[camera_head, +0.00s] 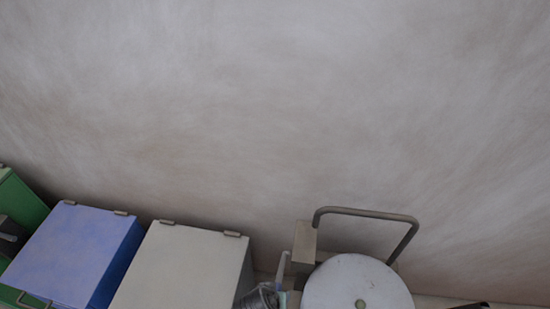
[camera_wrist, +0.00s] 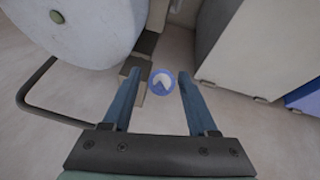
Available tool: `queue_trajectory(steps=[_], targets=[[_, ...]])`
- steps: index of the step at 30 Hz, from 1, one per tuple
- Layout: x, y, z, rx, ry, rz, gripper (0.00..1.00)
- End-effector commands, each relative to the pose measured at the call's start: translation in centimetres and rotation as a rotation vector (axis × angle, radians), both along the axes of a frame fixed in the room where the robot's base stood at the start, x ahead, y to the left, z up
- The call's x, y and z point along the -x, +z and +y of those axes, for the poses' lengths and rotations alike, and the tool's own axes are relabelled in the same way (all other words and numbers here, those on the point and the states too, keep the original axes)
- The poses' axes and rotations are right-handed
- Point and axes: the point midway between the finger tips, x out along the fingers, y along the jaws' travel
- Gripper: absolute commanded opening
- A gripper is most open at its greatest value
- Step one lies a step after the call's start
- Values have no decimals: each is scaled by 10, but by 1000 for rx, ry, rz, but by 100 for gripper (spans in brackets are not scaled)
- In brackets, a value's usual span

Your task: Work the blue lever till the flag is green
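My gripper (camera_wrist: 160,76) shows in the wrist view with its two blue-grey fingers apart. A small round piece with a blue rim and a pale and grey face (camera_wrist: 162,84) appears between the fingertips. I cannot tell whether it is the blue lever's end, or whether the fingers touch it. No full lever arm can be made out. In the head view a thin pale upright piece (camera_head: 282,268) stands left of a round white drum; I cannot tell what it is. No green flag can be made out in either view.
The white drum (camera_head: 358,284) has a bent grey handle bar (camera_head: 370,212) behind it; the drum also fills the wrist view's upper left (camera_wrist: 75,30). A beige lidded bin (camera_head: 185,270), a blue bin (camera_head: 75,250) and a green bin (camera_head: 22,210) stand to the left. A bare wall rises behind.

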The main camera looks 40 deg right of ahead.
Motion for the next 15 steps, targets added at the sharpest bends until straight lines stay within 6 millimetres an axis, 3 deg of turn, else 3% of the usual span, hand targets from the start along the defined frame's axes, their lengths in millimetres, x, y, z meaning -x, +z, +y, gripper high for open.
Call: queue_trajectory(steps=[1,9,15], targets=[[0,0,0,0,0,0,48],[0,0,0,0,0,0,0],[0,0,0,-1,0,1,0]])
